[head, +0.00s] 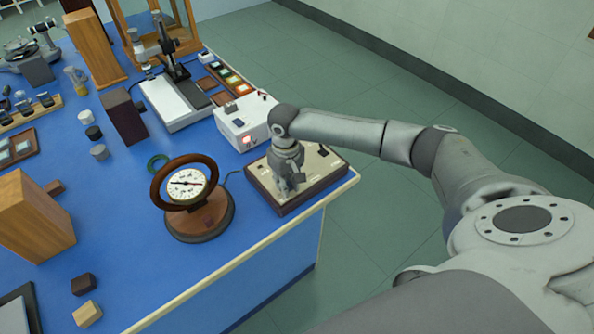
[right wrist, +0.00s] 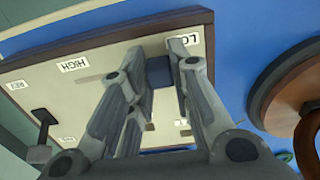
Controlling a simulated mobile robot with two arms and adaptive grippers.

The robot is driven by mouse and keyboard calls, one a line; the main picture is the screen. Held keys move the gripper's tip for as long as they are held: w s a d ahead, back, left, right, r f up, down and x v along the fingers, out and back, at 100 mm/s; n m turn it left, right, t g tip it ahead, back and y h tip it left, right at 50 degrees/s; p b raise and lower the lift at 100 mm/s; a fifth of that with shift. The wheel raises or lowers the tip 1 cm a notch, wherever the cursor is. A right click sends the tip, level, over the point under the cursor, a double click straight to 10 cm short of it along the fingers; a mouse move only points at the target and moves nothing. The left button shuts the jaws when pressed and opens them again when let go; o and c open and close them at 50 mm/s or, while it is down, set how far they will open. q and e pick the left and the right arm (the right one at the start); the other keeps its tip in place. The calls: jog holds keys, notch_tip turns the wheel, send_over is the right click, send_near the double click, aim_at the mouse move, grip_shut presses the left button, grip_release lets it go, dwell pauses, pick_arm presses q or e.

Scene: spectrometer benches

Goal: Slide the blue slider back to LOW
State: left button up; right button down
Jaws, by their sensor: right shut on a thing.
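The control panel (head: 327,168) has a cream face and a dark wooden rim, and lies at the bench's right corner. It also fills much of the right wrist view (right wrist: 60,95), with HIGH and partly hidden LOW labels showing upside down. The blue slider (right wrist: 159,72) sits between my right fingertips, close beside the LOW label (right wrist: 183,46) and away from the HIGH label (right wrist: 72,64). My right gripper (head: 290,188) points down onto the panel and is shut on the slider. In the head view the gripper hides the slider. My left gripper is not in view.
A round dial gauge (head: 187,185) on a wooden base stands left of the panel. A white box (head: 235,128) with a red light stands behind it. A black lever (right wrist: 42,122) rises from the panel near the REV label. The bench edge is close on the right.

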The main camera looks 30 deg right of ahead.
aim_at(278, 195)
jog(key=shift+a+r+p, duration=0.2)
jog(key=shift+a+p, duration=0.3)
jog(key=shift+a, duration=0.75)
jog(key=shift+a+f, duration=0.1)
jog(key=shift+a, duration=0.1)
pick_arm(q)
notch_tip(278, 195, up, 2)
pick_arm(e)
jog(key=shift+f, duration=0.1)
jog(key=c, duration=1.3)
grip_release()
jog(key=shift+s+a, duration=0.1)
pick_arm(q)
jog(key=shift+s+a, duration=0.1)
pick_arm(e)
jog(key=shift+r, duration=0.35)
notch_tip(278, 195, up, 11)
jog(key=shift+r, duration=0.2)
